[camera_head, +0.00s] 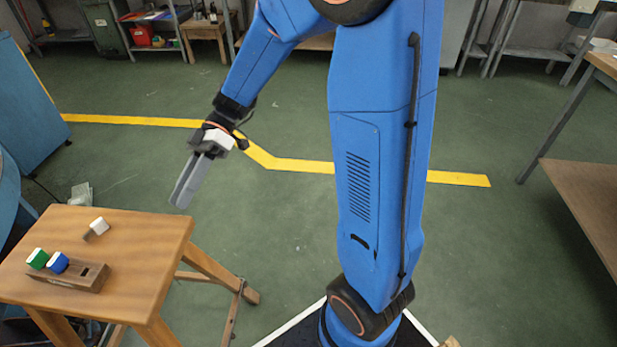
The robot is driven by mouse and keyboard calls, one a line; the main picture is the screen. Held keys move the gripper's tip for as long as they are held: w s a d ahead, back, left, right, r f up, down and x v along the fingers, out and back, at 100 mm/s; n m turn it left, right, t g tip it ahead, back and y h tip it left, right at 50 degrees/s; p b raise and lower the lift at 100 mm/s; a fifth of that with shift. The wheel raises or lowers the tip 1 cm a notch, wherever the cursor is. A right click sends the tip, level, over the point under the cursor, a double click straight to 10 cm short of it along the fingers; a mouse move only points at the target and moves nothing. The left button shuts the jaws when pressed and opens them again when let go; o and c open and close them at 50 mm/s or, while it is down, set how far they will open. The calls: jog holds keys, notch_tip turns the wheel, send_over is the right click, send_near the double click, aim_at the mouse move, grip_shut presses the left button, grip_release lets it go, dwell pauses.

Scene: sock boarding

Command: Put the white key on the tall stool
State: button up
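The white key (99,225), a white-capped piece with a short brown stem, lies tilted on a wooden stool-like table (150,238) at the left. A wooden block with slots (84,283) lies nearer the front of that top, with a green-capped key (38,258) and a blue-capped key (58,263) at its left end. My gripper (181,203) hangs in the air to the right of the white key, apart from it, fingers pointing down. Nothing shows between the fingers, but their gap cannot be made out. I cannot tell which piece is the tall stool.
A wooden bench (590,203) stands at the right edge. A blue cabinet (27,110) stands at the far left. Shelves and a small wooden table (208,27) line the back. The green floor with its yellow line is open in the middle. A wooden corner (451,342) shows at the bottom.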

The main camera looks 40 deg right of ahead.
jog(key=s+d+r+m+t+h, duration=0.1)
jog(key=s+d+m+t+h, duration=0.4)
jog(key=s+d+m, duration=0.2)
jog(key=s+d+r+m+t+h, duration=0.1)
jog(key=s+d+m+t+h, duration=0.5)
jog(key=d+m, duration=0.5)
jog(key=shift+s+d, duration=0.4)
jog(key=shift+d, duration=2.3)
